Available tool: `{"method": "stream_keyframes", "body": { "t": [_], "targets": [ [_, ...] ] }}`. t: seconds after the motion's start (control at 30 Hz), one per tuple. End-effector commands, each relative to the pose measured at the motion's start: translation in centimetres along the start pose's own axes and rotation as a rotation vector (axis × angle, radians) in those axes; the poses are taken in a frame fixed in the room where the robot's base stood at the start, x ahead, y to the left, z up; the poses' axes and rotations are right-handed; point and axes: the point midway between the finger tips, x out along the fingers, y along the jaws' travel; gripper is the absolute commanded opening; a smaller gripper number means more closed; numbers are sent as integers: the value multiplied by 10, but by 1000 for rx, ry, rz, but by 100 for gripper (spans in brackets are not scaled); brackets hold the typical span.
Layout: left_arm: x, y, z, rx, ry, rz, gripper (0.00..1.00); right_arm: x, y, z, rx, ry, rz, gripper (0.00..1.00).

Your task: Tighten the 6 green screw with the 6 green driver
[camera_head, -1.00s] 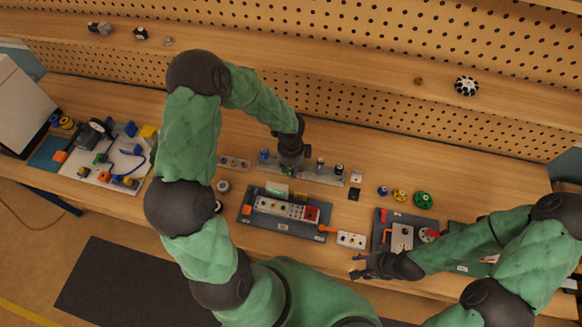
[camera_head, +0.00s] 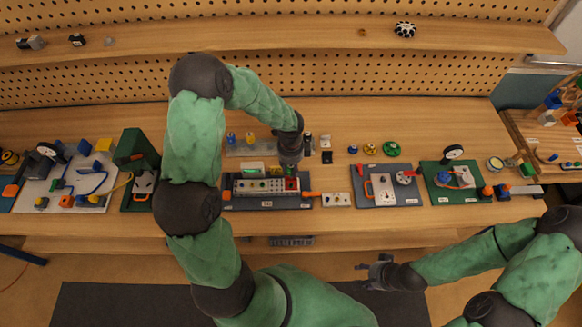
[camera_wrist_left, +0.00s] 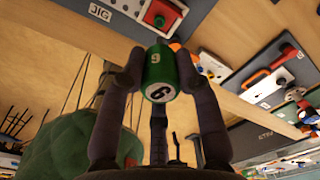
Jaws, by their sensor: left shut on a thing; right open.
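My left gripper (camera_head: 290,163) is shut on the green driver, whose round handle (camera_wrist_left: 160,70) with a "6" shows between the fingers in the left wrist view. In the head view the gripper hides most of the driver. It is above the back right part of the screw jig (camera_head: 250,203), near the red block (camera_head: 291,184), which also shows in the left wrist view (camera_wrist_left: 158,16). My right gripper (camera_head: 377,266) is open and empty in front of the table.
The driver rack (camera_head: 240,149) stands behind the jig, with blue and yellow handles. A white plate (camera_head: 336,199) and a grey board with a dial (camera_head: 385,190) lie to the right. A green stand (camera_head: 135,150) and a cable board are to the left.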

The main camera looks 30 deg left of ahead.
Motion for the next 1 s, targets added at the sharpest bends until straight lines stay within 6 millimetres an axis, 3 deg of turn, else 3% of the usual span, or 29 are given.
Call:
{"method": "stream_keyframes", "body": {
  "t": [0.6,1.0],
  "targets": [
    [44,0,1,0,0,-1,4,34,12,-1,0,0,0,49],
    [48,0,1,0,0,-1,4,37,13,-1,0,0,0,49]
  ]
}}
